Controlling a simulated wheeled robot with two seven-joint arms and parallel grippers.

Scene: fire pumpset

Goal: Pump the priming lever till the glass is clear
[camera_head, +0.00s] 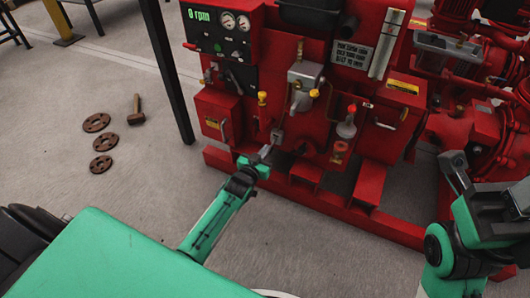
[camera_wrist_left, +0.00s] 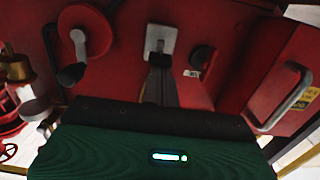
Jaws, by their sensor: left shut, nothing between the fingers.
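My left gripper (camera_head: 266,152) is shut and empty, low in front of the red pumpset (camera_head: 258,82). Its dark fingers (camera_wrist_left: 160,82) reach up to a small grey plate with a stub (camera_wrist_left: 161,42), which looks like the priming lever's mount; touching or apart is unclear. The grey fitting (camera_head: 277,136) shows just above the fingertips in the head view. A pale glass-like cup (camera_head: 346,129) on the front may be the glass; whether it is clear cannot be told. My right gripper (camera_head: 453,168) is at the right, its jaw gap unclear.
A panel reading "0 rpm" (camera_head: 200,15) and two gauges (camera_head: 235,21) are above. A red wheel with a black knob (camera_wrist_left: 85,35) and a pale handle (camera_wrist_left: 288,92) flank the fingers.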

